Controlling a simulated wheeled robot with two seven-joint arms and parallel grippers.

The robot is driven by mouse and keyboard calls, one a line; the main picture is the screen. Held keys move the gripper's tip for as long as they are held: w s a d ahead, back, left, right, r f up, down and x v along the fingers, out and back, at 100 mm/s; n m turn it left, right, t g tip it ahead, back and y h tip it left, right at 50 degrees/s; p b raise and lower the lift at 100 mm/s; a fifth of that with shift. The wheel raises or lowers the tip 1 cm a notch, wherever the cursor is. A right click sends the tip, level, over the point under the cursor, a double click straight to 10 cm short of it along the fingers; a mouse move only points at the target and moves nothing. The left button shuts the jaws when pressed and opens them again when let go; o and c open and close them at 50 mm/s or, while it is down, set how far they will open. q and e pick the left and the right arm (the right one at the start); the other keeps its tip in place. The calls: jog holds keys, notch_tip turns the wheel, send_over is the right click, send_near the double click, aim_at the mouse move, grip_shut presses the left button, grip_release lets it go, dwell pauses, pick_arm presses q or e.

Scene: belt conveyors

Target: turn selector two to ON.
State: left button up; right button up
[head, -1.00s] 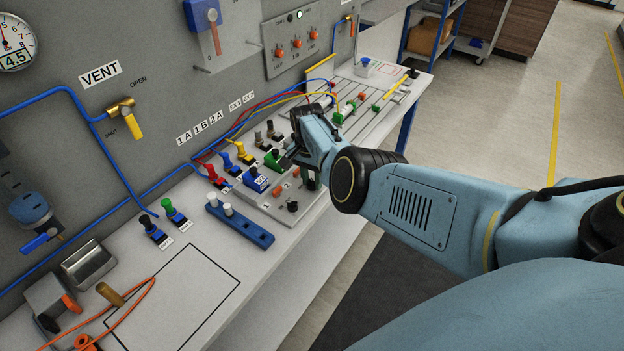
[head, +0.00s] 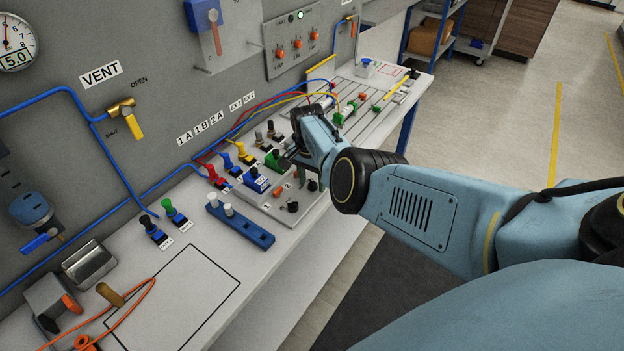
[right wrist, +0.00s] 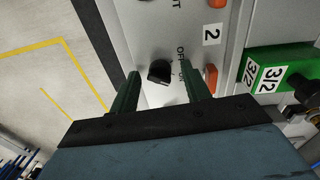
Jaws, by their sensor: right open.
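In the right wrist view, selector two is a black knob (right wrist: 159,72) on a pale grey panel (right wrist: 150,35), beside a label "2" (right wrist: 211,34). OFF and ON lettering is printed next to it, partly hidden by a finger. My right gripper (right wrist: 160,86) is open, with one green finger on each side of the knob in the picture. Gaps show on both sides; I cannot tell whether the tips reach down past its top. In the head view my right gripper (head: 304,177) is over the panel, its fingers mostly hidden. My left gripper is not in view.
Orange buttons (right wrist: 210,77) and a green 3/2 valve block (right wrist: 279,75) are close to the right finger. In the head view another black knob (head: 293,207) stands nearer. A blue bar with white plungers (head: 240,222) and several coloured valves are to the left.

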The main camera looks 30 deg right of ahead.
aim_at(311, 181)
jog(key=r+p, duration=0.2)
jog(key=r, duration=0.3)
jog(key=shift+w+r, duration=0.1)
jog(key=shift+w, duration=0.1)
notch_tip(311, 181, up, 8)
jog(key=shift+w+a+p, duration=0.15)
jog(key=shift+w+p, duration=0.05)
jog(key=shift+p, duration=0.25)
